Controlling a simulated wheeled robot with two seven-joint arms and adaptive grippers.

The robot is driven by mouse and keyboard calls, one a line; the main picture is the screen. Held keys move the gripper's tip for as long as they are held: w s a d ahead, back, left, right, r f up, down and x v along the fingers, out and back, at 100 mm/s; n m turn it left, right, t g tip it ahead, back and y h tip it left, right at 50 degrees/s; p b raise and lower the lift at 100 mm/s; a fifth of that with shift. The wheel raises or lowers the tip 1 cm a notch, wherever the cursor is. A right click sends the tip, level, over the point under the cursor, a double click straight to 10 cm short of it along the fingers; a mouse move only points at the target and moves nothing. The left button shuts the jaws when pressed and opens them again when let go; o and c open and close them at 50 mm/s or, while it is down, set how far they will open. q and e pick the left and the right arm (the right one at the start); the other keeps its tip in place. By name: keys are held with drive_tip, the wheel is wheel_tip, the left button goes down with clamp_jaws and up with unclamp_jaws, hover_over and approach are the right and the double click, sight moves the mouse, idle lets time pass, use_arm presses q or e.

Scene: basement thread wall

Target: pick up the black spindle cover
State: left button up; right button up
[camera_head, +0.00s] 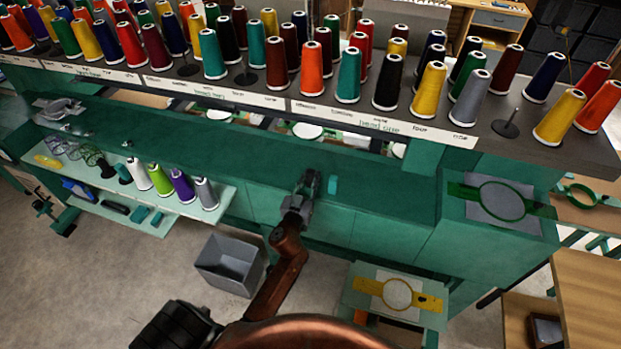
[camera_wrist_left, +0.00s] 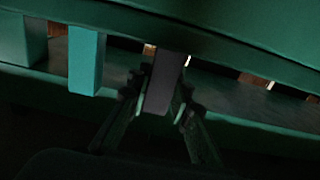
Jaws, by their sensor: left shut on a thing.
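My left gripper (camera_head: 310,184) reaches up to the green machine bench from below in the head view. In the left wrist view its two fingers (camera_wrist_left: 160,100) are closed on the sides of a dark, narrow block, the black spindle cover (camera_wrist_left: 163,82). The cover's upper end meets the green edge behind it; I cannot tell whether they touch. In the head view the cover is too small and dark to tell from the fingers. My right gripper is in neither view.
A teal block (camera_head: 332,185) sits just right of the gripper; a teal block (camera_wrist_left: 86,60) also shows in the wrist view. Thread cones line the rack (camera_head: 380,117) above. A grey bin (camera_head: 222,270) stands on the floor; a yellow hoop (camera_head: 370,287) lies lower right.

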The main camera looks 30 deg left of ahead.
sight(312, 173)
use_arm(q)
drive_tip(key=r, duration=0.2)
drive_tip(key=r+p, duration=0.1)
drive_tip(key=r, duration=0.1)
drive_tip(key=shift+s+d, duration=0.2)
drive_tip(key=shift+d, duration=0.15)
drive_tip(key=s+d+r, duration=0.8)
drive_tip(key=d, duration=0.2)
drive_tip(key=shift+d+r, duration=0.2)
drive_tip(key=shift+r, duration=0.1)
drive_tip(key=shift+s, duration=0.1)
